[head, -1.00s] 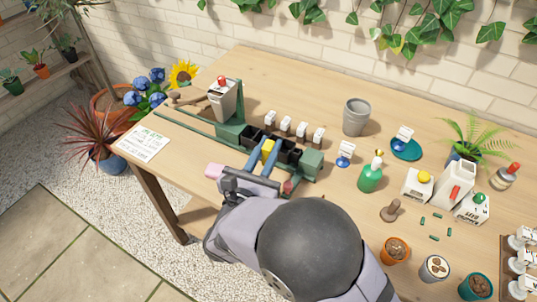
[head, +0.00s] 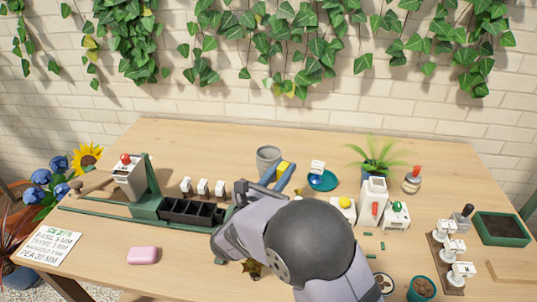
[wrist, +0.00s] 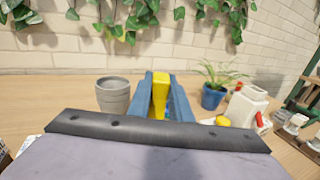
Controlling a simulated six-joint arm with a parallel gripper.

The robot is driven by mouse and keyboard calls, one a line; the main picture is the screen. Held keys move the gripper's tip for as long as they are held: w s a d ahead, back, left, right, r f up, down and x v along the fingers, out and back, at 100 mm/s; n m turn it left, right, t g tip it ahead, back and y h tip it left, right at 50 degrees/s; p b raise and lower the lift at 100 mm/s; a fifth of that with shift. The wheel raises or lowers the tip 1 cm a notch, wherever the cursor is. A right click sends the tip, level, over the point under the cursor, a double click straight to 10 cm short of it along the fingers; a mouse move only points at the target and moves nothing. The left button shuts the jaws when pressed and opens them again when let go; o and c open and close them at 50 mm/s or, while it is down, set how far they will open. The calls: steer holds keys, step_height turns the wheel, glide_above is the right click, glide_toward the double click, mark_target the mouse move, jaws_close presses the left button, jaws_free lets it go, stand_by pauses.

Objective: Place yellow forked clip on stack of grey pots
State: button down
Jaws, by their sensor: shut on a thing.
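My gripper (head: 277,176) has blue fingers and is shut on the yellow forked clip (head: 284,167). In the wrist view the clip (wrist: 159,92) stands between the two blue fingers, its lower part partly hidden by them. The stack of grey pots (head: 268,160) stands on the table at the back. In the head view my gripper and the clip are just right of the stack and overlap its right edge. In the wrist view the stack (wrist: 113,97) is left of the fingers, with a gap between. I cannot tell the clip's exact height above the table.
A blue saucer (head: 323,181) with a white-topped item is right of my gripper. A fern in a blue pot (head: 374,171) and white dispensers (head: 372,200) stand further right. A black-compartment rack (head: 190,211) with white tags is at left.

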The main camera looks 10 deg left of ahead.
steer(key=w+d+r, duration=0.5)
steer(key=w+r, duration=0.2)
steer(key=w, duration=0.3)
steer(key=w+a+r+n+y, duration=0.2)
steer(key=w+a+r+y, duration=0.2)
steer(key=a, duration=0.3)
steer(key=n+t+y, duration=0.1)
steer(key=n+y, duration=0.1)
glide_above(269, 152)
steer(key=shift+f+p, duration=0.4)
steer(key=shift+f, duration=5.5)
steer(key=shift+s, duration=0.1)
steer(key=shift+f+b, duration=0.2)
steer(key=shift+b, duration=0.15)
steer(key=c, duration=1.6)
jaws_free()
